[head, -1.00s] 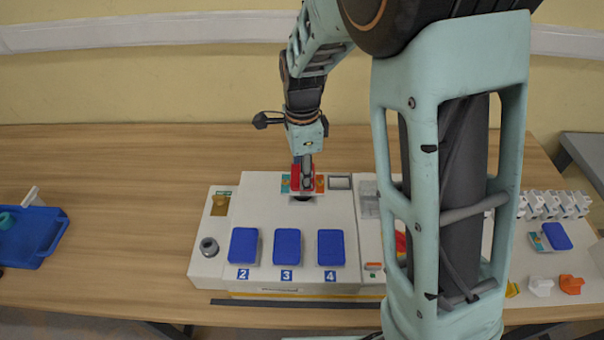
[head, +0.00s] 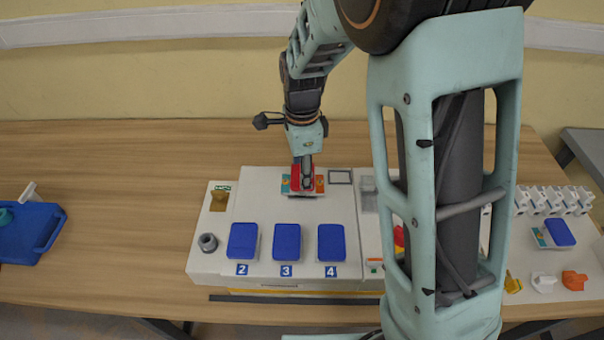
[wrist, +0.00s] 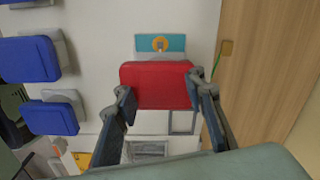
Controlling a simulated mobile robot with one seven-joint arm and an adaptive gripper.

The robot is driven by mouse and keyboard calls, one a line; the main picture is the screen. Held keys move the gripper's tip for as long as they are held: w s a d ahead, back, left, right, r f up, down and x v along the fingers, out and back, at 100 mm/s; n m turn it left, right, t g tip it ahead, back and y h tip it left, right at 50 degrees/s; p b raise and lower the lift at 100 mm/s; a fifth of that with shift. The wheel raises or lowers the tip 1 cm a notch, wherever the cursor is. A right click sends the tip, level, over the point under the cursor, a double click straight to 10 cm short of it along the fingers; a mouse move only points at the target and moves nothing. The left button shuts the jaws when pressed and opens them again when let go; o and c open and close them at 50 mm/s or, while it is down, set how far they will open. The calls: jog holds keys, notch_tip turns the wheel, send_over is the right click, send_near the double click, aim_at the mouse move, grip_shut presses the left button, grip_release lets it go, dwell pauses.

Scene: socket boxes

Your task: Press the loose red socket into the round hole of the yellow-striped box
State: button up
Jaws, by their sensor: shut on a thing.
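The red socket (head: 297,172) is held in my gripper (head: 304,183) over the back part of the white box (head: 245,204), whose front edge carries a yellow stripe. In the wrist view the red socket (wrist: 158,86) shows as a red lid between the two fingers of my gripper (wrist: 160,88). A teal label with a yellow round mark (wrist: 160,43) lies beside it. The round hole is hidden under the socket and gripper. I cannot tell whether the socket is inside it or just above.
Three blue-lidded sockets (head: 286,242) numbered 2, 3 and 4 sit along the box front. A grey round knob (head: 208,242) is at its left. A blue tray (head: 28,238) lies far left. White clips (head: 552,201) and small parts lie right. My arm hides the box's right part.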

jog(key=shift+f+b, duration=0.45)
jog(key=shift+f, duration=0.25)
jog(key=o, duration=1.3)
jog(key=shift+c, duration=0.2)
notch_tip(320, 180, up, 12)
jog(key=shift+f, duration=0.15)
notch_tip(320, 180, up, 8)
jog(key=p, duration=0.6)
jog(key=shift+f, duration=0.25)
jog(key=shift+f, duration=0.1)
